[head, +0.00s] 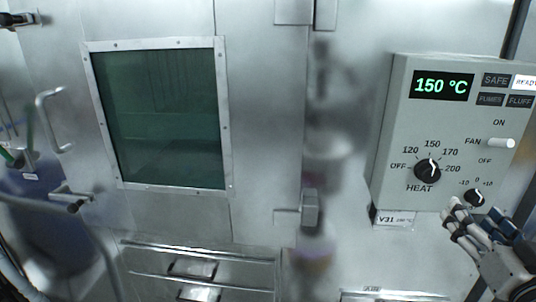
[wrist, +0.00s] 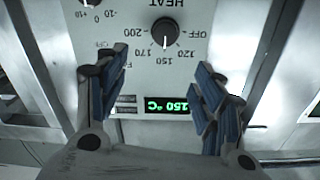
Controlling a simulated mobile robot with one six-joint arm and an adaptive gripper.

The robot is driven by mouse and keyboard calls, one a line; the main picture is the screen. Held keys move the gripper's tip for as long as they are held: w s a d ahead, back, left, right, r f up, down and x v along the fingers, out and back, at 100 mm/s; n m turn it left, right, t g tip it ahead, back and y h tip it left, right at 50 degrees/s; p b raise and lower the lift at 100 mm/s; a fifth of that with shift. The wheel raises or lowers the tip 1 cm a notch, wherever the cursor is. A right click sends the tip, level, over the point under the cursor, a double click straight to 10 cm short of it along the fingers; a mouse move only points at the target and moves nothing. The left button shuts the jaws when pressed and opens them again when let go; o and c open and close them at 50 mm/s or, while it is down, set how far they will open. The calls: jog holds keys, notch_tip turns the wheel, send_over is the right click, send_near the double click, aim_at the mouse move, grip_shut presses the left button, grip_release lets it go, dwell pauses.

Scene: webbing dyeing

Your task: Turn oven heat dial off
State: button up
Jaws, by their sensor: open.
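The heat dial (head: 428,170) is a black round knob on a grey control panel (head: 392,138), with OFF at its left and 120 to 200 around it. Its white pointer is near 150; in the wrist view, where the panel is upside down, the dial (wrist: 165,32) points towards 150. The green display (head: 442,85) reads 150 °C. My gripper (head: 474,216) is at the panel's lower right corner, below and right of the dial. In the wrist view, my gripper (wrist: 162,62) is open, its blue-padded fingers either side of the panel, holding nothing.
A small black trim dial (head: 474,197) is close to my fingers. The white fan lever (head: 500,143) sticks out above it. READY (head: 525,82) is lit. A tag V31 (head: 394,218) hangs under the panel. The oven door with its dark window (head: 160,115) is left.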

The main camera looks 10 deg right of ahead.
send_near(432, 174)
jog(key=x, duration=1)
jog(key=shift+w+d, duration=0.1)
jog(key=c, duration=1)
jog(key=shift+c, duration=0.2)
